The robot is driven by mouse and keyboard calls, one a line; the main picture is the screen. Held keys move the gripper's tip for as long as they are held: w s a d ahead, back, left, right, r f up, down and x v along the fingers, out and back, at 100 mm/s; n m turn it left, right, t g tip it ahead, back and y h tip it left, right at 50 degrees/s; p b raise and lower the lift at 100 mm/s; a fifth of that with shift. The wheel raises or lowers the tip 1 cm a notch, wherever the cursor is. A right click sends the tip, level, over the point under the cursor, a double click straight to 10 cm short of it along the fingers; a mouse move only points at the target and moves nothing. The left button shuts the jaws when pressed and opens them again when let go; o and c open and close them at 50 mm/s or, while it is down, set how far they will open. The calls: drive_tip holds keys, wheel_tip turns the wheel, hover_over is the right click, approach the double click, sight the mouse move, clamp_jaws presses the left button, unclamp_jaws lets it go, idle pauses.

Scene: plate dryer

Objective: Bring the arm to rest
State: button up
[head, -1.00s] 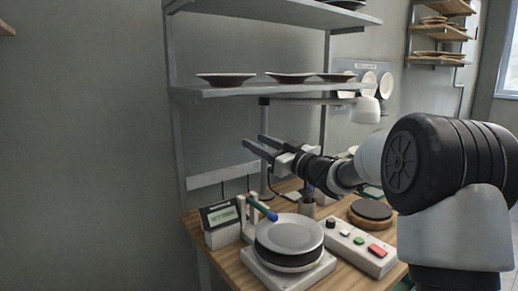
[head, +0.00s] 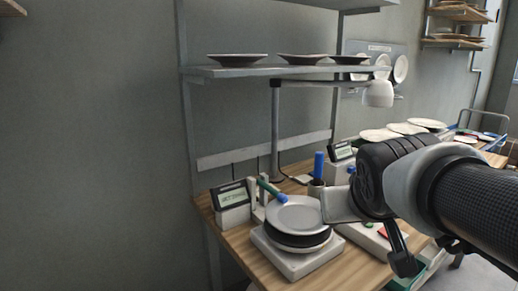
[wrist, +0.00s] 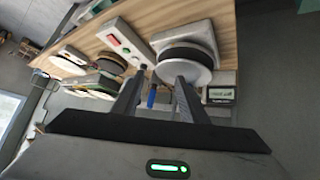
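My gripper (wrist: 159,80) shows in the wrist view with its two grey fingers apart and nothing between them. The wrist view is tilted, and the bench with the plates lies beyond the fingertips. In the head view my dark arm comes in from the right over the bench's right side. Its light grey end part reaches close to the plate stack in the picture; I cannot tell the gap. The gripper's fingers cannot be made out clearly there.
A grey plate (head: 296,214) tops a stack on a white scale (head: 298,262). A small display (head: 232,198) stands left of it. A control box (head: 366,240) is partly behind my arm. A wall shelf (head: 290,71) holds plates. The floor at left is clear.

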drive_tip(key=s+a+f+g+y, duration=0.25)
drive_tip(key=s+f, duration=0.35)
drive_tip(key=s, duration=0.6)
wheel_tip(320, 180, up, 20)
drive_tip(key=p, duration=2)
drive_tip(key=shift+a+g+h, duration=0.2)
drive_tip(key=shift+g+h, duration=0.15)
drive_tip(key=shift+h, duration=0.1)
